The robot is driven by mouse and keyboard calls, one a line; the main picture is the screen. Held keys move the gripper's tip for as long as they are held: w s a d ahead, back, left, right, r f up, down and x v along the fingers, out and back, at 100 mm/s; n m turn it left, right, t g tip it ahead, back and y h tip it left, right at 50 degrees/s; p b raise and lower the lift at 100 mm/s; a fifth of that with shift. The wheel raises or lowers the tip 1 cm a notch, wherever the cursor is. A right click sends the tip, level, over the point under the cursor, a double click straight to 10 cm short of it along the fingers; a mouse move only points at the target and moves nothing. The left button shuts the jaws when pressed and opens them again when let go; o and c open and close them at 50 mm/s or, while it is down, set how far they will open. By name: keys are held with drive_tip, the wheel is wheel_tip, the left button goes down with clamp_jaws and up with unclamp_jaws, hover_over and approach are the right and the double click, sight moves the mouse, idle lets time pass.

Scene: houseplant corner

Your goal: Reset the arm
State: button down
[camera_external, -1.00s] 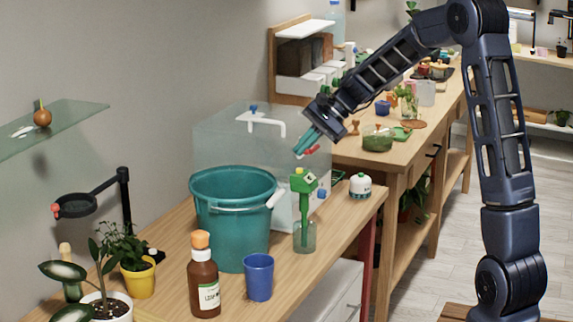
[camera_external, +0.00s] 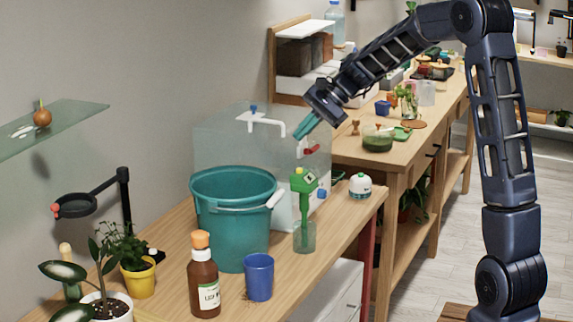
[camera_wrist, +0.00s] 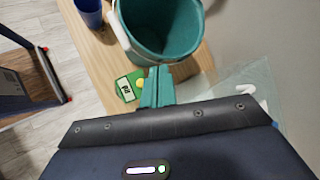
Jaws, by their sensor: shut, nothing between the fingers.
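My gripper (camera_external: 306,127) has teal fingers and is at the end of my dark blue arm. In the external view it is in the air above the front right of the translucent tank. In the wrist view its fingers (camera_wrist: 157,74) are pressed together with nothing between them. The wrist view looks down past them at the teal bucket (camera_wrist: 160,30) and the green meter (camera_wrist: 128,88). In the external view the meter (camera_external: 304,182) stands upright in a small glass (camera_external: 305,238).
A brown bottle (camera_external: 203,285), a blue cup (camera_external: 259,278) and a white round bottle (camera_external: 360,187) stand on the front table (camera_external: 160,238). A wooden bench (camera_external: 405,155) with several items lies behind.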

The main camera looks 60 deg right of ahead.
drive_tip(key=s+a+r+n+g+h, duration=0.1)
drive_tip(key=s+a+r+n, duration=0.3)
drive_tip(key=s+a, duration=0.55)
drive_tip(key=s+a+r+n+g+h, duration=0.15)
drive_tip(key=s+a+n, duration=0.4)
drive_tip(key=a, duration=0.65)
drive_tip(key=s+a+f+n+h, duration=0.1)
drive_tip(key=s+a+n, duration=0.3)
drive_tip(key=s, duration=0.6)
drive_tip(key=s+a+f+n+h, duration=0.1)
drive_tip(key=s+a+n, duration=0.3)
drive_tip(key=s, duration=0.7)
drive_tip(key=shift+s+n+h, duration=0.3)
drive_tip(key=shift+n+h, duration=0.35)
drive_tip(key=shift+h, duration=0.1)
